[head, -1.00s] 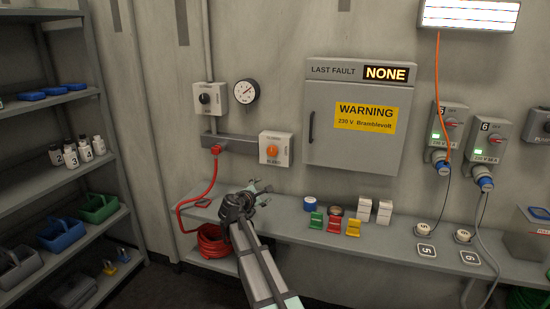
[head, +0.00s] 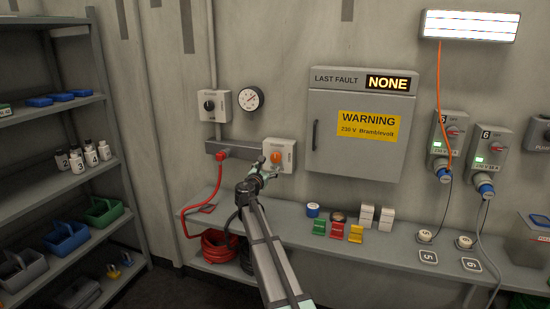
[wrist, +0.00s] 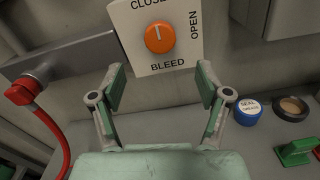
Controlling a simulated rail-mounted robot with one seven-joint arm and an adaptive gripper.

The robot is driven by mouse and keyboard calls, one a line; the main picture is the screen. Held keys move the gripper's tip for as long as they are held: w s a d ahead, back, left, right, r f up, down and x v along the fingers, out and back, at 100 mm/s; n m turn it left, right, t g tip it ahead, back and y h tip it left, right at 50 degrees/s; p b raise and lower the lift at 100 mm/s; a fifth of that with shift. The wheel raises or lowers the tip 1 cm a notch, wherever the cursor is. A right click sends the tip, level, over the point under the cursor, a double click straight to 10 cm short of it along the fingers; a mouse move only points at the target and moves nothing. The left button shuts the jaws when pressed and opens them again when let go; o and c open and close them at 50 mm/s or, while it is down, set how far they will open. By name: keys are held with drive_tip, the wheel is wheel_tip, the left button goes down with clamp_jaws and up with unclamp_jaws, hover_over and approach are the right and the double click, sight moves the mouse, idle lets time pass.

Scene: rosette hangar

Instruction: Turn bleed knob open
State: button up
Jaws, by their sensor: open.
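The bleed knob (wrist: 160,39) is a round orange knob on a white plate (wrist: 176,66) on the wall. The plate reads CLOSE at the top, OPEN at the right and BLEED below. The knob's white mark points up, toward CLOSE. The knob also shows in the head view (head: 276,158), just beyond my gripper (head: 268,174). In the wrist view my gripper (wrist: 160,88) is open and empty. Its green-padded fingers stand apart below the knob, on either side of it, not touching it.
A grey manifold with a red hose (head: 220,155) lies left of the knob plate. A switch box (head: 210,105) and a gauge (head: 251,98) are above. A grey cabinet (head: 325,130) is at the right.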

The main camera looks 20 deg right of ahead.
sight(275, 159)
drive_tip(key=p+x, duration=0.2)
drive_tip(key=x, duration=0.8)
drive_tip(key=c, duration=1.2)
